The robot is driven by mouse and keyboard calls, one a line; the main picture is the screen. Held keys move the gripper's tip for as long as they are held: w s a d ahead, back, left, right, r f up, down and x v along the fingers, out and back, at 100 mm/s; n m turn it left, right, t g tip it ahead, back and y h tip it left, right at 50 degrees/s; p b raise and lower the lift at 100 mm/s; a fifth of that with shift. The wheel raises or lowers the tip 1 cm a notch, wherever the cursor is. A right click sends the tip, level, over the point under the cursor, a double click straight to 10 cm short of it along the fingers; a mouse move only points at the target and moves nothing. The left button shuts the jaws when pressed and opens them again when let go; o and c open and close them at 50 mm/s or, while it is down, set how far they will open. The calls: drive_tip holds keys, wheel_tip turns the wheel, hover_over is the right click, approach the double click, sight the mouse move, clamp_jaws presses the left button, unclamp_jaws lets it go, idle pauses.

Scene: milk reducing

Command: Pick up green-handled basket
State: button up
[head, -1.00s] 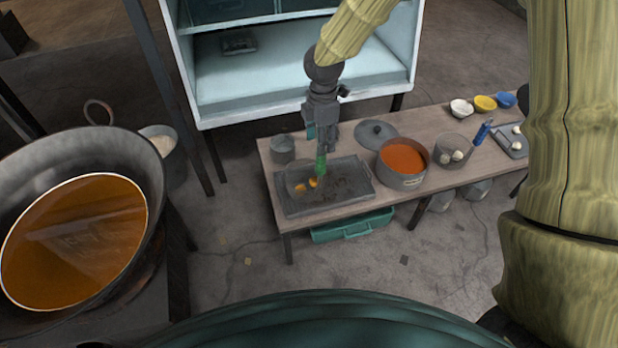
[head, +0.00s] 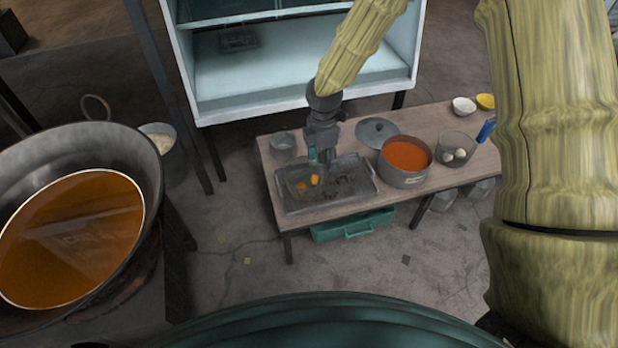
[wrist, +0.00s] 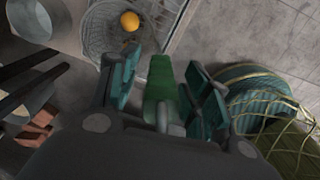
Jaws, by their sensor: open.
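The green handle (wrist: 161,88) of the basket stands between the two teal fingers of my gripper (wrist: 163,72) in the wrist view. The fingers are open, with gaps showing on both sides of the handle. The wire basket (wrist: 107,38) lies beyond the fingertips, with an orange round piece (wrist: 130,21) in it. In the head view my gripper (head: 322,156) points down over the grey tray (head: 330,207), where the basket (head: 298,180) rests at the left. There the handle is hidden by my gripper.
A pot of orange-red liquid (head: 404,156) stands close right of the tray, with a grey lid (head: 376,131) behind it. A small grey pot (head: 283,142) is at the tray's back left. A glass bowl (head: 457,148) stands farther right. A shelf cabinet (head: 300,85) is behind the table.

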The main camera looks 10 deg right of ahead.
clamp_jaws()
drive_tip(key=shift+r, duration=0.1)
